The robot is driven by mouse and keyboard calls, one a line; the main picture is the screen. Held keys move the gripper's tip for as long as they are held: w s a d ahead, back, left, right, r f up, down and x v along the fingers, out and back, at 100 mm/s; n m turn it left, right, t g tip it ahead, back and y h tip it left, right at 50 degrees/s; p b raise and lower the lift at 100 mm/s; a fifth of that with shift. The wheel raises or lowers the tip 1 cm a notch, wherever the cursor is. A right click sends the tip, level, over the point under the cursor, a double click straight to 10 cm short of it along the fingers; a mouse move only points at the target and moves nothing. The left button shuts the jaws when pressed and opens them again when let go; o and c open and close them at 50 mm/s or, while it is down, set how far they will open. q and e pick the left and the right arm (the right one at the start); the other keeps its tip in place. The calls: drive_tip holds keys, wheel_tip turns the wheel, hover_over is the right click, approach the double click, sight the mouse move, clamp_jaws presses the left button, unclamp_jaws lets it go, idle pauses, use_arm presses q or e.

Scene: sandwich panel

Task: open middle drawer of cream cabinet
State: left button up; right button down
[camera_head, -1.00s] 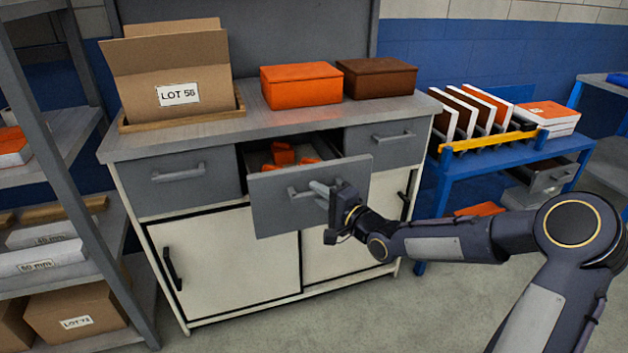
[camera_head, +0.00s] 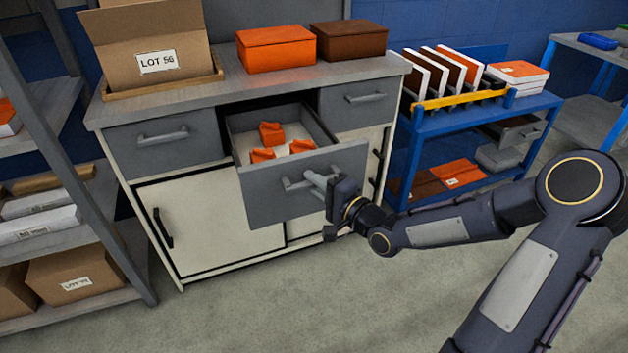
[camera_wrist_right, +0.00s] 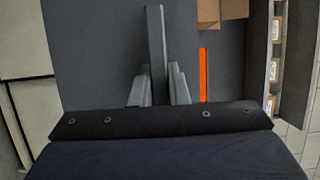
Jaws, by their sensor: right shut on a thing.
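The cream cabinet (camera_head: 200,228) has cream doors and a row of grey drawers under a grey top. Its middle drawer (camera_head: 262,200) is pulled well out, and several orange pieces (camera_head: 270,134) lie inside. My right gripper (camera_head: 312,184) is shut on the bar handle (camera_head: 293,184) of this drawer, in front of its face. In the right wrist view the handle (camera_wrist_right: 156,50) runs between the two fingers (camera_wrist_right: 158,88), against the grey drawer front. The left drawer (camera_head: 165,146) and right drawer (camera_head: 360,102) are closed. My left gripper is not in view.
On the cabinet top stand a carton marked LOT 56 (camera_head: 150,50), an orange box (camera_head: 275,48) and a brown box (camera_head: 350,40). A grey shelf rack (camera_head: 85,170) stands close at the left, a blue cart (camera_head: 470,125) at the right. The floor in front is clear.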

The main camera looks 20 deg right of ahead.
drive_tip(key=c, duration=1.4)
unclamp_jaws()
drive_tip(key=p+v, duration=0.2)
drive_tip(key=v, duration=0.6)
drive_tip(key=shift+w, duration=0.1)
